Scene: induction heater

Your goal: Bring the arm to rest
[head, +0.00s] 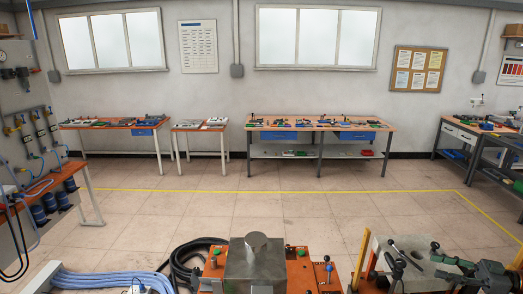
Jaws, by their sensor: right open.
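My right gripper (441,262) is at the lower right, at the end of my dark right arm, which comes in from the right edge. Its fingers, with green parts, are apart and point left, with nothing seen held between them. It appears over or near a pale grey block (408,268) on an orange and yellow stand; the exact gap cannot be told. My left gripper is not in view.
An orange station with a metal box (253,268) and small levers is at bottom centre. Black hoses (185,262) and blue hoses (105,281) lie to its left. A workbench (318,125) stands along the back wall. The tiled floor (270,210) between is clear.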

